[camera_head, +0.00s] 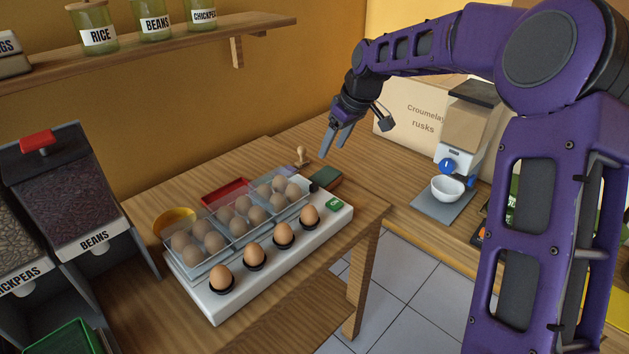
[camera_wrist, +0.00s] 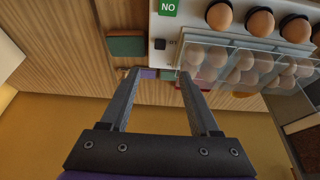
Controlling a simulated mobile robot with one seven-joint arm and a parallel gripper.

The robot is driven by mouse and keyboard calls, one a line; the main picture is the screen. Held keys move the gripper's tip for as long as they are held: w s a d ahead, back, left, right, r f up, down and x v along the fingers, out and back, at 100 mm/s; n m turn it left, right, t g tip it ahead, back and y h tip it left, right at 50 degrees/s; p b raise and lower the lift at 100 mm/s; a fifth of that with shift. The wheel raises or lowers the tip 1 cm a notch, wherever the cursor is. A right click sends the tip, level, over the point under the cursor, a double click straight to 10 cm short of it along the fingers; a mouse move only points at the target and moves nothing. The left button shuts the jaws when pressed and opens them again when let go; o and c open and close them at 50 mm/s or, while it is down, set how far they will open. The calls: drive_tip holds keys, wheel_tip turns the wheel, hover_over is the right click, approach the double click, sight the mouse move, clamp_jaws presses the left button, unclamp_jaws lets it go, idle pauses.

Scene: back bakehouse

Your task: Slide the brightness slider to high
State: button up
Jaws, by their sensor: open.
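The white egg-lighting unit (camera_head: 216,311) stands on the wooden table, with eggs in cups along its front and more eggs under a clear cover. A green label (camera_head: 334,205) marks its right end; it reads "NO" in the wrist view (camera_wrist: 168,7). A small black knob (camera_wrist: 160,44) beside partly hidden lettering looks like the brightness slider. It shows as a dark spot in the head view (camera_head: 314,187); its setting is unreadable. My gripper (camera_head: 336,141) is open and empty, above and behind the unit's right end. In the wrist view its fingertips (camera_wrist: 158,72) appear near the knob, not touching it.
A wooden stamp (camera_head: 301,156), a dark green box (camera_head: 327,179) and a red tray (camera_head: 225,190) lie behind the unit. A yellow bowl (camera_head: 174,222) is at its left. A grinder and white bowl (camera_head: 447,189) stand on the right counter. The air around my gripper is clear.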

sight(314, 183)
drive_tip(key=b+x, duration=0.1)
drive_tip(key=x, duration=1.4)
drive_tip(key=shift+f, duration=0.2)
clamp_jaws()
drive_tip(key=shift+a, duration=0.1)
idle(0.6)
